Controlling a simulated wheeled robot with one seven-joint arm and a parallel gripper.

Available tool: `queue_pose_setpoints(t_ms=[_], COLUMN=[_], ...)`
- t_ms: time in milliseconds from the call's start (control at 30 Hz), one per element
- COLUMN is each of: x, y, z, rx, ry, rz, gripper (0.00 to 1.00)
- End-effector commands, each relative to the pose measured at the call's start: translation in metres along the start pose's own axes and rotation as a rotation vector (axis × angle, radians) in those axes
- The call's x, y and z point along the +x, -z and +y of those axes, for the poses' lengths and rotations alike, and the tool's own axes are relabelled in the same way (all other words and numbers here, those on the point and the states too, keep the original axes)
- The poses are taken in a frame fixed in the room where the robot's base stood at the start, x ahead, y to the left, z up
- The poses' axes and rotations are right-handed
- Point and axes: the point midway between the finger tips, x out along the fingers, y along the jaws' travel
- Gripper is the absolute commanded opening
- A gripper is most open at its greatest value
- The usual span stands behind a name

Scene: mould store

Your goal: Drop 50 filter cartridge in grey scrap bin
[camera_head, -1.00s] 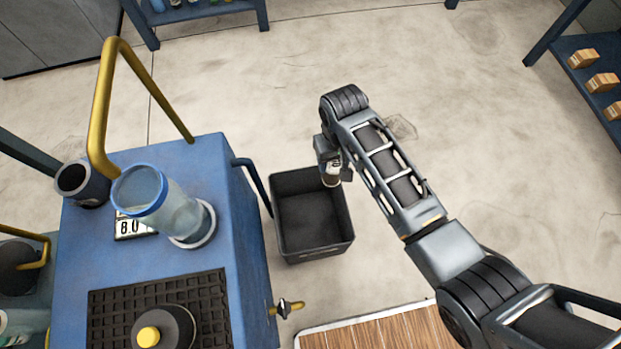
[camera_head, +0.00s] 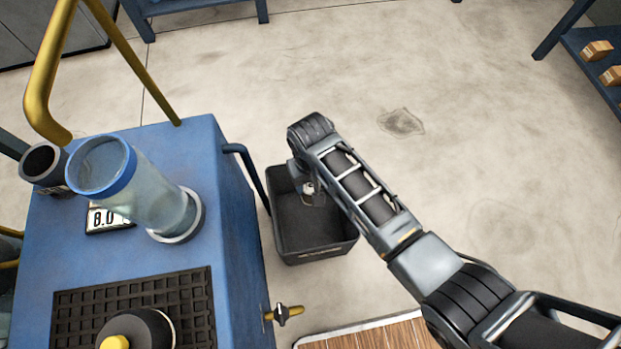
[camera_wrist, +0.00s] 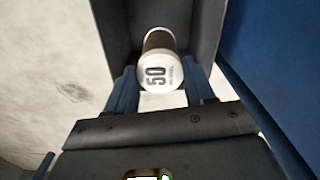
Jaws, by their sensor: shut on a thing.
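The filter cartridge (camera_wrist: 161,75) has a white end marked 50 and a brown body, seen in the wrist view between the two blue fingers. My gripper (camera_wrist: 162,85) is shut on it. In the head view the gripper is mostly hidden behind my wrist, with a small pale part of the cartridge (camera_head: 308,188) showing over the bin. The scrap bin (camera_head: 316,250) is a dark grey open box on the floor beside the blue cabinet. Its visible inside looks empty. In the wrist view, the bin's walls (camera_wrist: 207,30) stand on both sides of the cartridge.
The blue cabinet (camera_head: 225,250) stands close to the bin's left, with a side handle (camera_head: 250,170) near the bin and a clear cylinder (camera_head: 150,195) on top. A wooden platform (camera_head: 380,333) lies in front. The floor to the right is open.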

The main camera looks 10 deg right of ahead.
Motion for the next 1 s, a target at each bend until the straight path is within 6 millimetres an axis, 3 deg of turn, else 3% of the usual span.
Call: queue_pose_setpoints(t_ms=[33,100,1000], x=[0.014,0.023,0.136], y=[0.0,0.0,0.0], z=[0.0,0.0,0.001], rx=[0.0,0.001,0.001], ry=[0.0,0.0,0.0], rz=[0.001,0.001,0.0], gripper=[0.15,0.15,0.15])
